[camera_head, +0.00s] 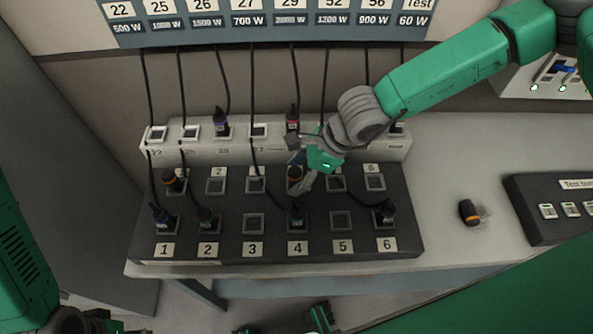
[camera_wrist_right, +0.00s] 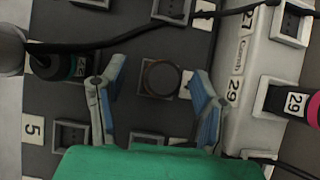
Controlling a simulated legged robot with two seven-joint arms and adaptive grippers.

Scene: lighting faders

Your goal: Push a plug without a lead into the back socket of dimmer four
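A dark box of dimmers (camera_head: 300,258) has a front and a back row of square sockets, numbered 1 to 6. A dark plug with an orange band (camera_head: 295,174) stands at the back socket of dimmer four, with no lead visible. My right gripper (camera_wrist_right: 158,100) is open, a finger on each side, apart from the plug. My left gripper (camera_head: 95,322) is only partly in view at the bottom left, its fingers hidden.
Plugs with leads stand in front sockets 1, 2, 4 and 6. Another orange-banded plug (camera_head: 173,182) is at back socket 1. A loose orange-banded plug (camera_head: 469,212) lies on the table (camera_head: 440,160). A white socket strip (camera_head: 385,147) stands behind, leads hanging across.

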